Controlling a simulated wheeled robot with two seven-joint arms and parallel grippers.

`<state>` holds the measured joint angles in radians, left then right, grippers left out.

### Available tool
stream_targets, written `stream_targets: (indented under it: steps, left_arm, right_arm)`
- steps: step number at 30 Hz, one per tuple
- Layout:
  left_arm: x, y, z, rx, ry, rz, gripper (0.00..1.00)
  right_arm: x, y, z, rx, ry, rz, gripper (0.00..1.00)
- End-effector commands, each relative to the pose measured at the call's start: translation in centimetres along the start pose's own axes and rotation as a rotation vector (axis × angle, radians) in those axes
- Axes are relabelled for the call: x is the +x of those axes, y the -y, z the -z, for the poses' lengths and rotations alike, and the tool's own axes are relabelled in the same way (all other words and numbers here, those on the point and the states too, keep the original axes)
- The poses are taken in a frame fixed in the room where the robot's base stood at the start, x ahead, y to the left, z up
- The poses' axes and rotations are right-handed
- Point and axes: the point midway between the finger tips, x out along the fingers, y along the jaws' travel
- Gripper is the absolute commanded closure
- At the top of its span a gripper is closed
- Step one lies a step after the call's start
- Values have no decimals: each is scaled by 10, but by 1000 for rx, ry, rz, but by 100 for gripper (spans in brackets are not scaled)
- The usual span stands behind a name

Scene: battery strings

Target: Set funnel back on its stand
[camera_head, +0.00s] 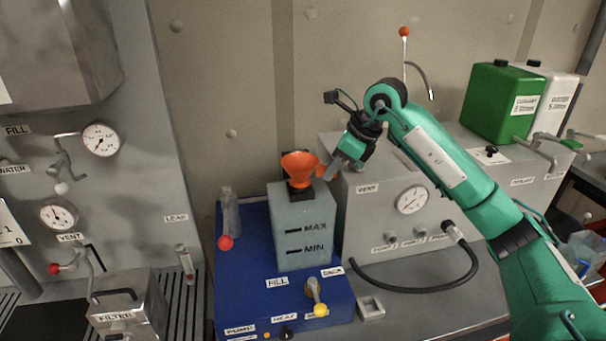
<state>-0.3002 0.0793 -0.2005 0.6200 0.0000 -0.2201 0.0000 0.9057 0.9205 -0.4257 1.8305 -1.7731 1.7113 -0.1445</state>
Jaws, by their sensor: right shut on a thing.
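The orange funnel (298,162) is upright at the black filler neck (298,193) on top of the grey tank marked MAX and MIN (305,230). Whether its spout is inside the neck or just above it I cannot tell. My right gripper (329,172) comes from the right and is shut on the funnel's orange side tab. A small pale square holder (371,307) with a recess lies on the bench right of the blue base and may be the funnel's stand; it looks empty. My left gripper is not in view.
The tank stands on a blue base (250,300) with a yellow-knobbed valve (317,297) and a red-knobbed lever (226,235). A black hose (425,288) curves over the bench. A grey gauge box (385,200) stands behind; green (500,105) and white canisters are at right.

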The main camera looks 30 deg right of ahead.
Motion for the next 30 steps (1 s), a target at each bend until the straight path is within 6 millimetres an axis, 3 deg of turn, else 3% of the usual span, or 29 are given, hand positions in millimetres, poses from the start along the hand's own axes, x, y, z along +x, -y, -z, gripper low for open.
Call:
stream_targets:
  steps: [18,30]
  left_arm:
    - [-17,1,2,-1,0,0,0]
    - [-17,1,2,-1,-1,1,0]
  right_arm:
    - [-23,0,-12,0,1,1,100]
    - [-24,0,-13,0,0,1,100]
